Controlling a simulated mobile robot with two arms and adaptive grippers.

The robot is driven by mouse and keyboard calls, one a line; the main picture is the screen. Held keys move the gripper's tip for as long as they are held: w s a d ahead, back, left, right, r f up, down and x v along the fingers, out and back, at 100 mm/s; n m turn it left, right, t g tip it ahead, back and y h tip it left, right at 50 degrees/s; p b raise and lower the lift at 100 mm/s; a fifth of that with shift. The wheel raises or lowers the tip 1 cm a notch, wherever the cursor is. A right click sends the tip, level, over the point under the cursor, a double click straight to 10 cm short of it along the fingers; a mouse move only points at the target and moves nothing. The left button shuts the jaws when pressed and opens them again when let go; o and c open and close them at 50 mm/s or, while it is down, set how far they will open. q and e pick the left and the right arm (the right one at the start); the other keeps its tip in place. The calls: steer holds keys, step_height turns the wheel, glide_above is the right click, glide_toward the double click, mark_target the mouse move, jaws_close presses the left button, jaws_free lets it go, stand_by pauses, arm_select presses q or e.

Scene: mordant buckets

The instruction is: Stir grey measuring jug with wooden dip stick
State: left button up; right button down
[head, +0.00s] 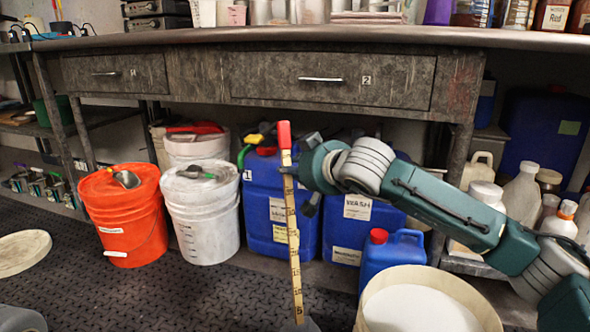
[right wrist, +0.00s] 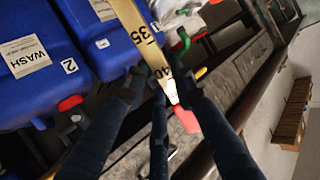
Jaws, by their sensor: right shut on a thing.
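The wooden dip stick (head: 292,232) is a long yellow rule with black numbers and a red top end. It stands nearly upright, slightly tilted, in the head view. My right gripper (head: 290,172) is shut on it a little below the red end. In the right wrist view the stick (right wrist: 132,25) runs between the fingers of the right gripper (right wrist: 158,85). A small grey shape (head: 299,326) shows at the stick's lower end, cut by the bottom edge; I cannot tell whether it is the grey measuring jug. My left gripper is out of view.
An orange bucket (head: 125,220) and a white bucket (head: 205,222) stand left of the stick. Blue canisters (head: 262,205) stand behind it under the workbench (head: 215,82). A small blue jug (head: 388,262) and a pale round tub (head: 365,312) are to its right.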

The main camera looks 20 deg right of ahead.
mark_target(295, 221)
steer(key=f+b, duration=0.2)
steer(key=f, duration=0.1)
steer(key=f+b, duration=0.3)
steer(key=f, duration=0.1)
steer(key=f+b, duration=0.2)
steer(key=f, duration=0.1)
steer(key=shift+s+f+b, duration=0.2)
steer(key=shift+s+b, duration=0.1)
steer(key=shift+b, duration=0.1)
steer(key=shift+s+f+b, duration=0.25)
steer(key=shift+s+f, duration=0.1)
steer(key=shift+f, duration=0.35)
steer(key=shift+s+f+b, duration=0.25)
steer(key=shift+s+f, duration=0.1)
steer(key=shift+f, duration=0.35)
steer(key=shift+s+a+f, duration=0.1)
steer(key=shift+s+f, duration=0.15)
steer(key=shift+f, duration=0.3)
steer(key=shift+s+f, duration=0.2)
steer(key=shift+f, duration=0.35)
